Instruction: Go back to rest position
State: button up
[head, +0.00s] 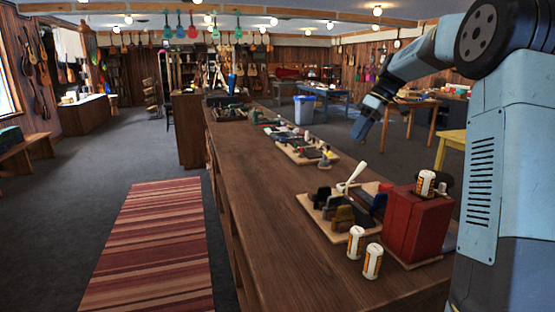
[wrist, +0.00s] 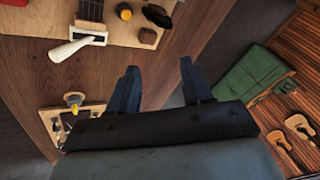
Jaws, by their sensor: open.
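My gripper (wrist: 160,88) shows in the wrist view with its two dark fingers apart and nothing between them. In the head view my arm comes in from the right, and my gripper (head: 362,127) hangs above and beyond the right edge of the long wooden counter (head: 262,190). It touches nothing there. In the wrist view the counter (wrist: 150,50) lies below the fingers.
White-and-yellow containers (head: 372,261) stand on the counter near a red box (head: 418,225), which has another on top. Beside them a wooden tray (head: 312,208) holds dark items and a white-handled tool (head: 352,177). A striped rug (head: 150,240) lies on the open floor left.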

jog(key=s+a+r+m+t+h, duration=0.2)
jog(key=s+m, duration=0.1)
jog(key=s, duration=0.7)
jog(key=s+a+r+m+t+h, duration=0.1)
jog(key=s+a+m+h, duration=0.1)
jog(key=s, duration=0.8)
jog(key=s+d+f+m+t, duration=0.1)
jog(key=s+f+m, duration=0.1)
jog(key=s, duration=0.8)
jog(key=s+d+f+m+t+h, duration=0.1)
jog(key=s+f+m+t, duration=0.1)
jog(key=s+f, duration=0.3)
jog(key=s+m, duration=0.1)
jog(key=s, duration=0.3)
jog(key=shift+s+h, duration=0.3)
jog(key=shift+s, duration=0.05)
jog(key=shift+c, duration=0.6)
jog(key=shift+s, duration=0.1)
